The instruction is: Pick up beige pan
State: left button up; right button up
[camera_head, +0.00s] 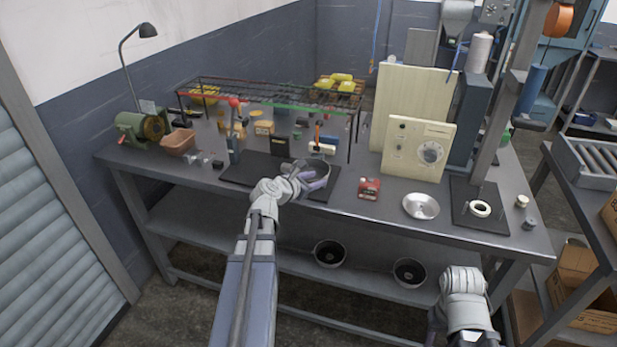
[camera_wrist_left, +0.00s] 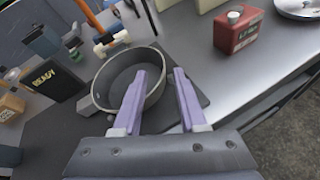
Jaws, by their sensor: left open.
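A round, open pan (camera_wrist_left: 104,82) with a grey-beige rim and a darker inside stands on a dark mat on the workbench. It also shows in the head view (camera_head: 320,166), partly hidden by my left gripper. My left gripper (camera_wrist_left: 160,71) has two purple fingers, open and apart. In the wrist view the left finger overlaps the pan's inside and the right finger lies just outside its near right wall, so the rim runs between them. I cannot tell whether either finger touches the wall. The left gripper also shows in the head view (camera_head: 317,180).
A red canister (camera_head: 369,188) and a silver dish (camera_head: 420,206) stand to the right on the bench. A wire rack (camera_head: 270,93) spans behind the pan. A small black sign (camera_wrist_left: 52,79) stands left of it. Two round pots (camera_head: 330,254) (camera_head: 409,272) sit on the lower shelf.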

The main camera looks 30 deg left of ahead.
pick_arm(q)
jog(key=shift+b+x, duration=1)
jog(key=shift+x, duration=1.65)
jog(key=shift+r, duration=0.1)
jog(key=shift+s, duration=0.1)
grip_shut()
